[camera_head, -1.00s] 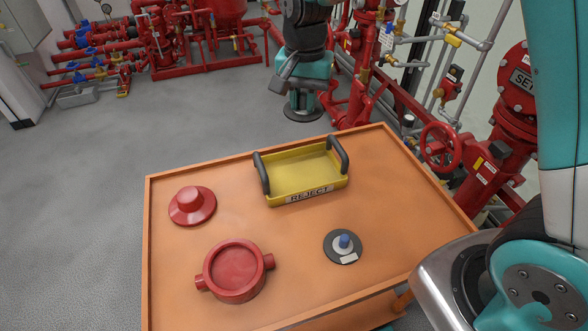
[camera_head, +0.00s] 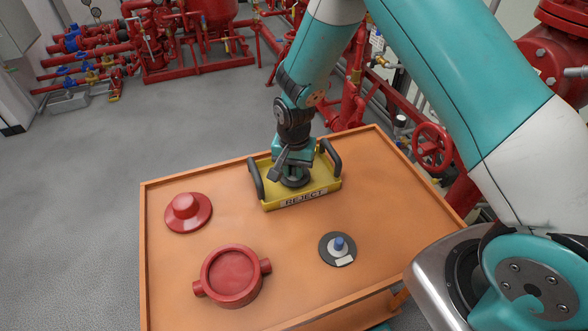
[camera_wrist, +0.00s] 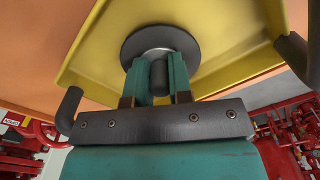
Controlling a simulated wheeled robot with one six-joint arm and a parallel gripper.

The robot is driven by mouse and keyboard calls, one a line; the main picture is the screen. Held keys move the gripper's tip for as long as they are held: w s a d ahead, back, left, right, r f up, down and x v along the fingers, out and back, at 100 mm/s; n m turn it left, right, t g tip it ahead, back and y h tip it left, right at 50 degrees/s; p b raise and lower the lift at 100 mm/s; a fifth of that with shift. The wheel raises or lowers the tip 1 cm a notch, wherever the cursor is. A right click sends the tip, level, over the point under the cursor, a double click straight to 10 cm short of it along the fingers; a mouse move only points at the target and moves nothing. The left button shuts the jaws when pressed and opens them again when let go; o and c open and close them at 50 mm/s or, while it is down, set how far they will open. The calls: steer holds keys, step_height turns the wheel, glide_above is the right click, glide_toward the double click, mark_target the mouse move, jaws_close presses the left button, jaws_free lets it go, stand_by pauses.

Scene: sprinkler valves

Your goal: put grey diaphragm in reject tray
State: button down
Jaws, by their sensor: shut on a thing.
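My gripper (camera_wrist: 160,78) points down and is shut on the stem of the grey diaphragm (camera_wrist: 160,42), a dark round disc with a paler centre. In the head view my gripper (camera_head: 292,169) is inside the yellow reject tray (camera_head: 328,180), with the disc (camera_head: 296,182) low between its walls. I cannot tell if the disc touches the tray floor. The tray has two black handles and a "REJECT" label, and the wrist view shows its yellow floor and rim (camera_wrist: 85,55) around the disc.
On the orange table (camera_head: 300,240) lie a dark disc with a blue stem and white tag (camera_head: 338,249), a red flanged cap (camera_head: 187,212) and a red valve body (camera_head: 232,276). Red pipework with a handwheel (camera_head: 432,147) stands behind on the right.

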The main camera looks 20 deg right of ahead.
steer(key=shift+f, duration=0.45)
steer(key=shift+f, duration=0.15)
steer(key=c, duration=1)
jaws_free()
steer(key=shift+c, duration=0.2)
